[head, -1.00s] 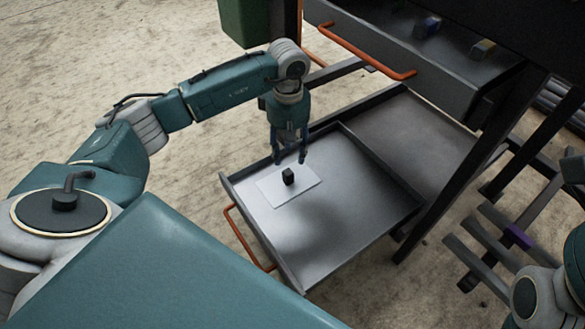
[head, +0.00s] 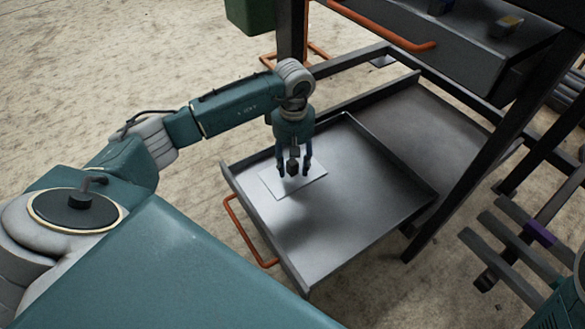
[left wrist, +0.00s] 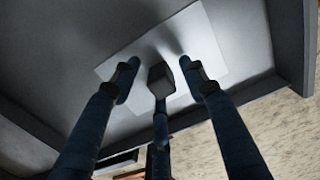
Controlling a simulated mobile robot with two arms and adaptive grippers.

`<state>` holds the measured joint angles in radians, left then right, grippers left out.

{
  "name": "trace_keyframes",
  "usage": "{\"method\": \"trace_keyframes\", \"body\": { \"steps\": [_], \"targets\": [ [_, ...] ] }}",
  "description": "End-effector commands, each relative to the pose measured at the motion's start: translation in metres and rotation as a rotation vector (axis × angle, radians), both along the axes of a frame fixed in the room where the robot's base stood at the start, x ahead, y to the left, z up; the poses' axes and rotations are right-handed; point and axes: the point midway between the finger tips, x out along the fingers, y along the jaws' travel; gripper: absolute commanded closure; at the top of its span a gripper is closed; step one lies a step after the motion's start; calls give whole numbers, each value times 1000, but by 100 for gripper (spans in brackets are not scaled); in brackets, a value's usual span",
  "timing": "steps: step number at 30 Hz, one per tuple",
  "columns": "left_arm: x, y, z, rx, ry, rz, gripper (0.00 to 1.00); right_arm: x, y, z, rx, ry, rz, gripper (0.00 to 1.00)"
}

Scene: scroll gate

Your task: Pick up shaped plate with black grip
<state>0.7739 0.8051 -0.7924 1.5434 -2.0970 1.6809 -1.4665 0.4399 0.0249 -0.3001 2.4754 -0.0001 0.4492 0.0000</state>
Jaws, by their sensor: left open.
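The plate (head: 311,184) is a flat white sheet lying in the open lower drawer, near its left side. Its black grip (head: 292,166) is a small dark block standing up from the plate. My left gripper (head: 294,174) points down over the plate with open fingers on either side of the grip. In the left wrist view, the plate (left wrist: 212,45) lies beyond the fingers, and the grip (left wrist: 161,84) shows between the spread fingertips of my left gripper (left wrist: 160,82). I cannot tell whether any finger touches the grip. My right gripper is not in view.
The drawer (head: 350,232) has low raised walls and an orange handle (head: 246,232) at its front. An upper drawer with another orange handle (head: 385,26) stands at the back right. Dark frame posts rise at the right. The drawer floor beside the plate is bare.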

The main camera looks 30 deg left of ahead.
Motion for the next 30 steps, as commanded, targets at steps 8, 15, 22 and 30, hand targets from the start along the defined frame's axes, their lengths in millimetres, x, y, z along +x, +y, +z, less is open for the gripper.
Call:
{"method": "trace_keyframes", "body": {
  "steps": [8, 15, 22, 30],
  "targets": [
    [0, 0, 0, 0, 0, 0, 96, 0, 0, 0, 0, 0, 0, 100],
    [0, 0, 0, -1, 1, -1, 100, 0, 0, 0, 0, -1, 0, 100],
    [1, 0, 2, -1, -3, -1, 100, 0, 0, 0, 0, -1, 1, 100],
    [1, 0, 8, -2, -4, 0, 100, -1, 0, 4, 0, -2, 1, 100]
  ]
}}
